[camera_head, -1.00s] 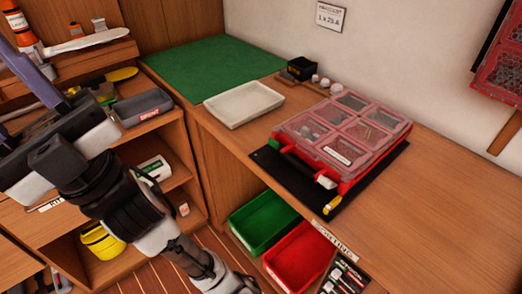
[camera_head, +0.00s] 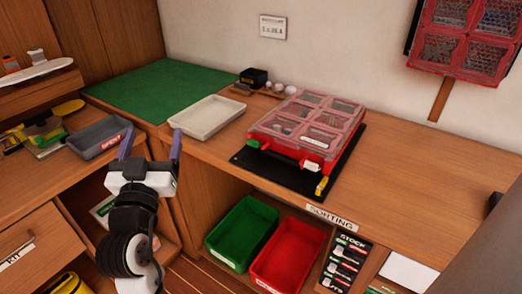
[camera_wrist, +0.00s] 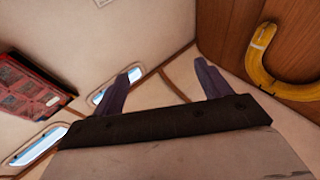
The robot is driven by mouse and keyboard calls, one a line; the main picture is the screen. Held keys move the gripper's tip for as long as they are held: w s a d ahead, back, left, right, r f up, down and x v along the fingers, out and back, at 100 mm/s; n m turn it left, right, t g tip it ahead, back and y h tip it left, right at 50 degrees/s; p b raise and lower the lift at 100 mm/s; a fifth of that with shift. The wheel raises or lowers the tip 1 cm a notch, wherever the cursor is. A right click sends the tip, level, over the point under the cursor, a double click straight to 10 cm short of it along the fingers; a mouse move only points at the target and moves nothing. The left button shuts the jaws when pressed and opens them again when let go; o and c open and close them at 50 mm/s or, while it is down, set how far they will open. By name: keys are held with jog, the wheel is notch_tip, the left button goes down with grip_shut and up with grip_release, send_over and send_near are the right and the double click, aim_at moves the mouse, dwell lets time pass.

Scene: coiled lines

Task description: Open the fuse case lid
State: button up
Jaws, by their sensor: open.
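The fuse case (camera_head: 306,129) is a red box with a clear compartmented lid, lying on a black mat (camera_head: 272,177) on the wooden bench. Its lid is shut, and small parts show through several compartments. A green latch (camera_head: 254,143) and a white piece (camera_head: 311,165) show along its front edge. My gripper (camera_head: 150,152) is open and empty, pointing up, well to the left of the case and in front of the bench. In the wrist view my gripper's two purple fingers (camera_wrist: 163,85) are spread with nothing between them. The case on the bench does not show there.
A pale tray (camera_head: 208,117) and a green mat (camera_head: 180,75) lie left of the case. Green (camera_head: 242,232) and red (camera_head: 288,257) bins sit below the bench. Another red case (camera_head: 464,40) hangs on the wall. The bench right of the case is clear.

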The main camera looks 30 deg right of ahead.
jog(key=s+d+f+m+g+h+b, duration=0.1)
jog(key=s+d+f+m+g+h, duration=0.25)
jog(key=s+d+f+g, duration=0.35)
jog(key=s+d+f+m+g+h, duration=0.2)
jog(key=d+f+m+g, duration=0.15)
jog(key=d, duration=0.55)
send_near(286, 141)
jog(key=shift+g, duration=0.45)
jog(key=x, duration=0.8)
jog(key=shift+w+a+r, duration=0.1)
jog(key=shift+w+r, duration=0.1)
jog(key=shift+r, duration=0.05)
